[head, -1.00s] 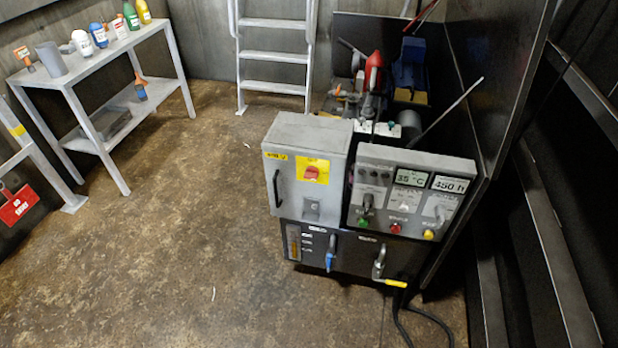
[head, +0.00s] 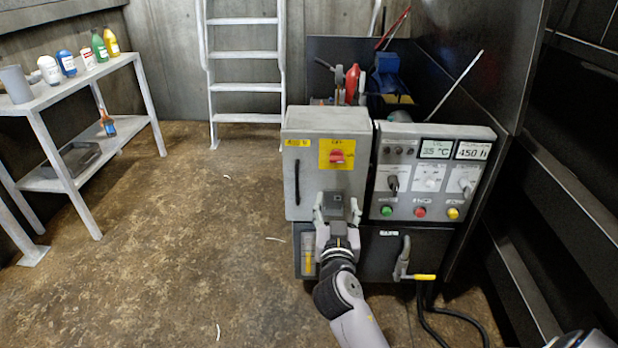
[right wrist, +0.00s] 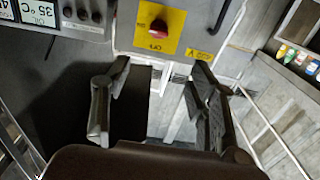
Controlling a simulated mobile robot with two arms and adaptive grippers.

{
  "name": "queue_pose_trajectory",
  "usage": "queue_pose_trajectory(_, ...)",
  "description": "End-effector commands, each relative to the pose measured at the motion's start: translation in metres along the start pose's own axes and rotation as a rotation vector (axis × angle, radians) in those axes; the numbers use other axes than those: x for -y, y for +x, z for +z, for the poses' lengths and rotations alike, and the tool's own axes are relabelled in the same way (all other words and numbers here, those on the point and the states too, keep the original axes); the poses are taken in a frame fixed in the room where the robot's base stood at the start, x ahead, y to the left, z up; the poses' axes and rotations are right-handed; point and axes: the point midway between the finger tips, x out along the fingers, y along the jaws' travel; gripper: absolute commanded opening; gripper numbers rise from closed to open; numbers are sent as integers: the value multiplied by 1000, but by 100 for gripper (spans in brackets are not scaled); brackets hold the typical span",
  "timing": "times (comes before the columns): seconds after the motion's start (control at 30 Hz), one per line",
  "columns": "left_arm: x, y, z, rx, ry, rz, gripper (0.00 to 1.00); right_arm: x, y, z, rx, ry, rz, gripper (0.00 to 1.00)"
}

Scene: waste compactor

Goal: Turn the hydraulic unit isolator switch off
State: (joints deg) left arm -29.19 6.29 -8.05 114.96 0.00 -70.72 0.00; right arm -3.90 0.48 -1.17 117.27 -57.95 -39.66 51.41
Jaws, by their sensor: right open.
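The isolator switch is a red knob (head: 337,155) on a yellow plate (head: 324,163), on the door of a grey cabinet (head: 304,195). The plate's small lettering is too small to read surely. My right gripper (head: 338,200) is in front of the lower part of the door, just below the yellow plate. It covers part of the door there. In the right wrist view the red knob (right wrist: 159,28) shows beyond and between the two spread fingers (right wrist: 160,72), with nothing held and a gap to the knob.
A control panel (head: 409,178) with displays, knobs and coloured buttons adjoins the cabinet on the right. A yellow-handled lever (head: 419,277) is below it. A dark wall stands at right. A shelf table (head: 75,81) with bottles and a ladder (head: 246,86) are behind left. The left floor is open.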

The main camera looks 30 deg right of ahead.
Motion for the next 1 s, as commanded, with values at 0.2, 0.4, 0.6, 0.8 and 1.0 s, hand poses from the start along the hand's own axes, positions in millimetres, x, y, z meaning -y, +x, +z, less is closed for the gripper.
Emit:
queue_pose_trajectory(0.2,0,3,1,3,0,0,31,-1,29,-4,-6,-1,3,53)
queue_pose_trajectory(0.4,0,5,1,1,1,0,31,0,73,-4,-6,-3,1,53)
queue_pose_trajectory(0.6,0,2,0,1,0,0,31,0,116,-3,-5,-2,1,53)
queue_pose_trajectory(0.8,-1,-4,-2,-4,0,1,31,0,152,-2,-3,-1,0,53)
queue_pose_trajectory(1.0,-1,-12,-5,-9,-1,1,31,0,169,-2,-2,0,0,53)
